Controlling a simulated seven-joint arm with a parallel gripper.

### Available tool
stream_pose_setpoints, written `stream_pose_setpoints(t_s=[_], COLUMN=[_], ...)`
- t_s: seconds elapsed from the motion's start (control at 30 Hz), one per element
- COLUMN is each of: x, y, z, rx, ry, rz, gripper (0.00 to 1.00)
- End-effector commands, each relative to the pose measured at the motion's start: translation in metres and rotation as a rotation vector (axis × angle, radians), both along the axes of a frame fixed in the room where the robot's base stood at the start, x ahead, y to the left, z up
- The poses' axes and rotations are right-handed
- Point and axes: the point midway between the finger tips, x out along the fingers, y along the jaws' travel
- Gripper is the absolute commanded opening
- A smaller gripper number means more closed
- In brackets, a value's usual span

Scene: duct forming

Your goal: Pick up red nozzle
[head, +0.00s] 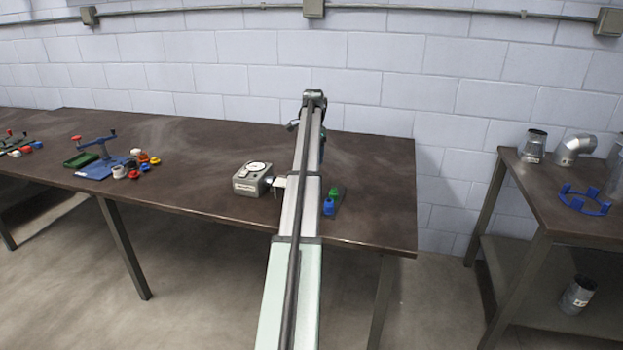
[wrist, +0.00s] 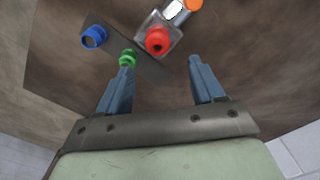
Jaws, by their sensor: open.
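The red nozzle (wrist: 157,41) shows in the wrist view, at the upper middle, on or against a grey metal block (wrist: 174,36). I cannot tell exactly how it sits there. My gripper (wrist: 164,66) is open, with its two blue-grey fingers apart and nothing between them. The red nozzle lies beyond the fingertips, roughly between their lines. In the head view my arm hides the gripper and the red nozzle.
A dark plate with a blue nozzle (wrist: 94,37) and a green nozzle (wrist: 128,59) lies left of the red one; the green is close to the left finger. An orange part (wrist: 194,4) is at the top. A gauge box (head: 252,179) stands left of my arm on the brown table (head: 215,203).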

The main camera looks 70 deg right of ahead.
Motion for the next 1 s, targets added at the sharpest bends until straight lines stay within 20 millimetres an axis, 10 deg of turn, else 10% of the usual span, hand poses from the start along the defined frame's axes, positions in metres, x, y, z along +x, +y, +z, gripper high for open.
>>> stream_pose_setpoints(t_s=[1.0], x=[0.002], y=[0.007], z=[-0.079], rx=[-0.001], ry=[-0.001], rz=[0.0], gripper=[0.67])
